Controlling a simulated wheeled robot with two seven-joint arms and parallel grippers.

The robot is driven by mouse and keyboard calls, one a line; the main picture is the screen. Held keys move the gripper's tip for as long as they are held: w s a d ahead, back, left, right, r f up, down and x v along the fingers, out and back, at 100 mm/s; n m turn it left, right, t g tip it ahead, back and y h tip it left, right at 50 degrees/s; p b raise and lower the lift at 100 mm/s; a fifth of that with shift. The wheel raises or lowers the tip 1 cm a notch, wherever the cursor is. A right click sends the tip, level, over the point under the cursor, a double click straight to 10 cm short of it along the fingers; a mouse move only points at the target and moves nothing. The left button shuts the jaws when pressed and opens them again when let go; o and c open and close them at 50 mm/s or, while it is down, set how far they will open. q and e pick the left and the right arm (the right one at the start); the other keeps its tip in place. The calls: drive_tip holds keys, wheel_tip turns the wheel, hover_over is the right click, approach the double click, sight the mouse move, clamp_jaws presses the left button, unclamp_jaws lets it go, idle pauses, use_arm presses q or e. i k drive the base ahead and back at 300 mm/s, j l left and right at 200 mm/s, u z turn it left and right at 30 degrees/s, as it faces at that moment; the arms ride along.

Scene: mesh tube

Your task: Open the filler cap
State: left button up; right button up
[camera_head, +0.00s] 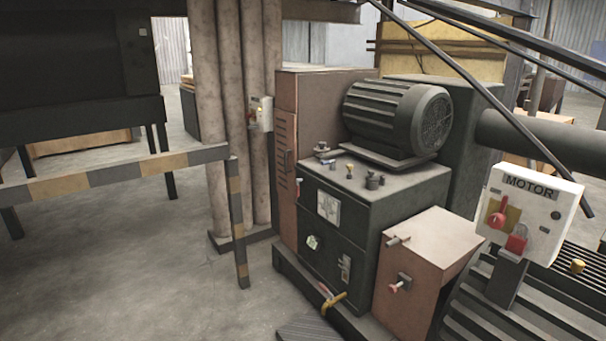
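A dark tank unit (395,200) stands right of the picture's middle, with several small fittings on its top. A dark knobbed fitting (372,181) sits near the front of the top. A smaller fitting with a yellow part (349,170) is left of it, and a grey round fitting (323,149) is at the back left corner. I cannot tell for sure which of these is the filler cap. Neither of my grippers shows in the head view.
A ribbed motor (395,118) lies on the tank top behind the fittings. A brownish box (430,245) and a white MOTOR switch box (528,212) stand to the right. A striped barrier (120,172) is at left. The floor (150,270) in front-left is clear.

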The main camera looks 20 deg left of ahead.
sight(371, 177)
drive_tip(key=u, duration=0.25)
drive_tip(key=i+j+z, duration=0.1)
drive_tip(key=i+j, duration=0.15)
drive_tip(key=i, duration=0.15)
drive_tip(key=i+j+z, duration=0.15)
drive_tip(key=i, duration=0.25)
drive_tip(key=j, duration=0.1)
